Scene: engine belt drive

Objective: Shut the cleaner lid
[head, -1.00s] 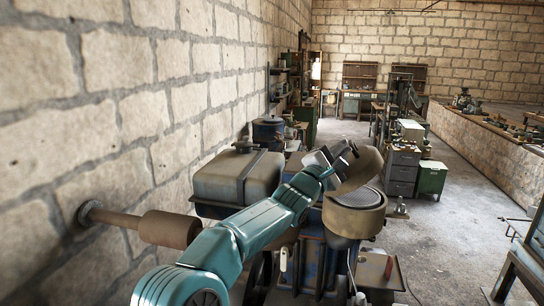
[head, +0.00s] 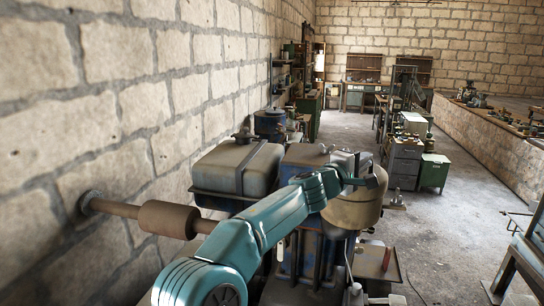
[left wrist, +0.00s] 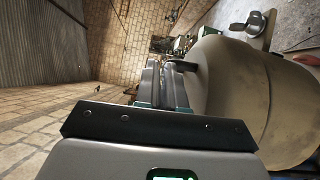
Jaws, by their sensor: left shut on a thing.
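The cleaner (head: 352,214) is a round tan drum on the engine, right of the middle in the head view. Its tan lid (head: 381,186) lies over the top, and the dark mesh inside is hidden. My left gripper (head: 371,181) is at the lid's upper edge, shut on the lid; the exact contact is partly hidden. In the left wrist view the rounded tan lid (left wrist: 232,92) fills the right side, beside my gripper's dark fingers. I cannot tell whether the lid sits fully flush all around. My right gripper is not in view.
A grey-brown tank (head: 235,170) stands left of the cleaner, beyond my arm. A pipe with a thick brown cylinder (head: 168,219) runs from the stone wall at left.

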